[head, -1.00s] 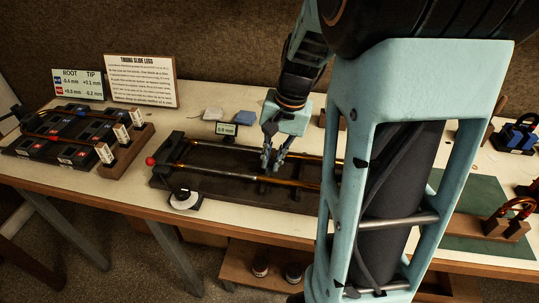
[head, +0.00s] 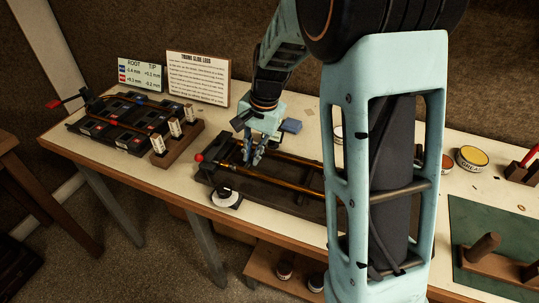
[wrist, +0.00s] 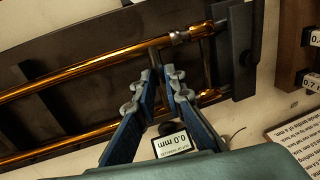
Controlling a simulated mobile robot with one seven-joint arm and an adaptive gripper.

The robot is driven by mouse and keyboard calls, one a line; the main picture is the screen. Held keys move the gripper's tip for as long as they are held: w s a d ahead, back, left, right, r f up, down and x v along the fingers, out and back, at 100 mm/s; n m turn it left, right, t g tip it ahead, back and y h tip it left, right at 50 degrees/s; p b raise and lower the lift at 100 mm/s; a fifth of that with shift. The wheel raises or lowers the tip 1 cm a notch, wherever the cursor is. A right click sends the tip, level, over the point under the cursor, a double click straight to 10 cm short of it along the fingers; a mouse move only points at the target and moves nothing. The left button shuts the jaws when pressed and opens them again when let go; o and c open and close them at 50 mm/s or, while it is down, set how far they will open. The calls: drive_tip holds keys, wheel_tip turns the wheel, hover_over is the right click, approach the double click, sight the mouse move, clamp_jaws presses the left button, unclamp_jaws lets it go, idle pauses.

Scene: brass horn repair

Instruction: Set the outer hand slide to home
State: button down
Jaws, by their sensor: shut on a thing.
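The outer hand slide (head: 290,183) is a pair of long brass tubes lying along a dark bench fixture (head: 205,174). In the wrist view the slide (wrist: 90,62) runs diagonally, with a cross brace (wrist: 155,56) joining its tubes. My gripper (head: 252,158) reaches down to the slide near the fixture's red-knob end. In the wrist view my gripper (wrist: 161,72) has its fingertips on either side of the brace, shut on it. Silver ends (wrist: 180,37) of the tubes lie close to the fixture's end block (wrist: 235,50). My arm hides the slide's far right part.
A small display (wrist: 172,143) reads 0.0 mm upside down beside the fixture. A red knob (head: 198,158) and a white dial (head: 226,198) sit at the fixture's left end. A rack (head: 120,122) of parts and two text cards stand left. Tins and a green mat (head: 495,222) are right.

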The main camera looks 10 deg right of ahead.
drive_tip(key=shift+w+a, duration=0.2)
drive_tip(key=shift+a, duration=0.1)
drive_tip(key=shift+r, duration=0.1)
drive_tip(key=c, duration=2)
unclamp_jaws()
drive_tip(key=shift+w+a, duration=0.1)
drive_tip(key=r, duration=0.4)
drive_tip(key=s+d+r, duration=0.1)
drive_tip(key=r, duration=0.2)
drive_tip(key=d+r, duration=0.1)
drive_tip(key=r, duration=0.3)
drive_tip(key=shift+s+d+r, duration=0.1)
drive_tip(key=shift+s+r, duration=0.1)
drive_tip(key=shift+r, duration=0.1)
